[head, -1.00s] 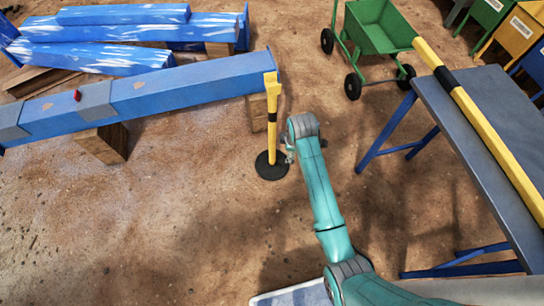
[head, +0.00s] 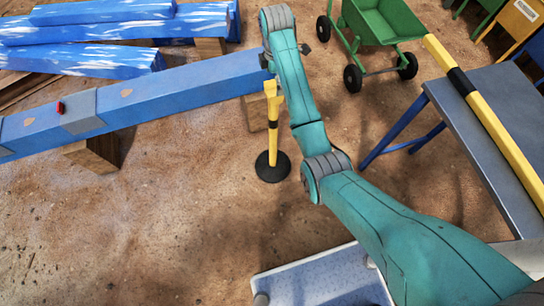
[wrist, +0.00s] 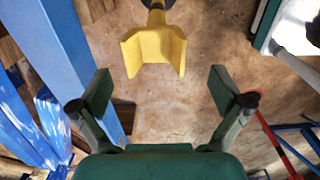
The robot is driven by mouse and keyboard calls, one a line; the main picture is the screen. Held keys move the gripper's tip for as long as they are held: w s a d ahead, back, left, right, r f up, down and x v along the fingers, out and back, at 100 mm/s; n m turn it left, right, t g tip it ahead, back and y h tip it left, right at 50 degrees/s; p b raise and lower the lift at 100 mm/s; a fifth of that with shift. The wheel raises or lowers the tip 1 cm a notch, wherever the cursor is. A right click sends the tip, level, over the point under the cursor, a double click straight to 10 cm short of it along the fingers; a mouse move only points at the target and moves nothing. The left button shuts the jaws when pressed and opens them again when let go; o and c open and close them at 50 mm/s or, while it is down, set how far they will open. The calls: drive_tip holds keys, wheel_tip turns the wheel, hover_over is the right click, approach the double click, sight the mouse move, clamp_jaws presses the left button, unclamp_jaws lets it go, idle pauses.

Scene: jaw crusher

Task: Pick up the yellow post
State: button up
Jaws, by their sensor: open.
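The yellow post (head: 272,142) stands upright on a round black base, with a black band partway up and a forked top. In the wrist view its yellow forked top (wrist: 153,50) shows just ahead of the fingertips, between their lines. My gripper (wrist: 161,90) is open and empty, with a finger on each side and clear ground between them. The post's top is apart from both fingers. In the head view my arm reaches to the upper right of the post, and the gripper is mostly hidden behind the wrist.
A long blue beam (head: 180,95) on wooden blocks ends close to the post's left. A grey table (head: 505,95) with a yellow and black bar (head: 490,120) stands right. A green cart (head: 380,22) is behind. Brown ground in front of the post is free.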

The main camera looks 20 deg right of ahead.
sight(273, 94)
drive_tip(key=f, duration=0.9)
drive_tip(key=shift+w+a, duration=0.15)
drive_tip(key=shift+w, duration=0.15)
drive_tip(key=shift+r, duration=0.2)
drive_tip(key=c, duration=1.8)
